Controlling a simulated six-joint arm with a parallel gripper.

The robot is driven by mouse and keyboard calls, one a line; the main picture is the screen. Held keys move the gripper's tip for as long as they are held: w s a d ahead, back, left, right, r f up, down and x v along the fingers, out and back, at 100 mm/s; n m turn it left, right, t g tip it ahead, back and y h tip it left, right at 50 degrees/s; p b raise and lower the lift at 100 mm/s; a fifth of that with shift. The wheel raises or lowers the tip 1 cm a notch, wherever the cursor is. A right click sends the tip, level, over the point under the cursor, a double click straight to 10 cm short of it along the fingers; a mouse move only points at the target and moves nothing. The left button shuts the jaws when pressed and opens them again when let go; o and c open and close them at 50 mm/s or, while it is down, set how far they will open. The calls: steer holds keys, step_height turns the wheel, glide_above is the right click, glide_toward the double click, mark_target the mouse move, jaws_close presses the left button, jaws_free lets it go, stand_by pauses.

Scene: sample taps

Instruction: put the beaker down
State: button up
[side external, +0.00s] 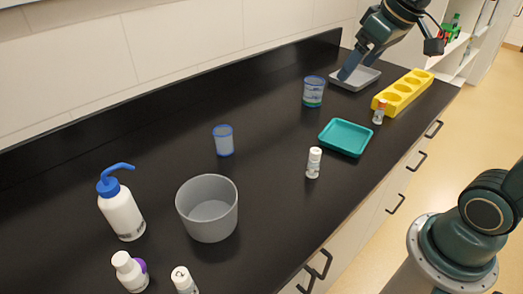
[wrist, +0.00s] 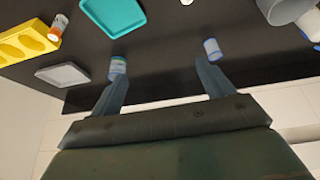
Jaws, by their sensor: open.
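Two clear blue-tinted beakers stand upright on the black bench. One beaker with a green band at its bottom (side external: 313,92) is near the grey tray (side external: 371,77), apart from it. A paler, smaller beaker (side external: 223,141) stands nearer the middle. In the wrist view the green-banded beaker (wrist: 117,67) shows beyond the left finger and the paler beaker (wrist: 212,49) beyond the right finger. My gripper (side external: 357,67) is open and empty. In the side view its fingers overlap the grey tray; their height over it is hard to tell.
A yellow rack with holes (side external: 402,91), a small orange-marked vial (side external: 379,112), a teal tray (side external: 345,138) and a white vial (side external: 313,163) lie along the front. A grey tub (side external: 207,208), a wash bottle (side external: 121,213) and white bottles (side external: 130,272) stand at the left. Bench between is clear.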

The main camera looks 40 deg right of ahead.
steer(key=s+a+f, duration=0.2)
steer(key=s, duration=0.4)
steer(key=s+a+f, duration=0.2)
steer(key=s, duration=0.4)
steer(key=shift+s, duration=0.4)
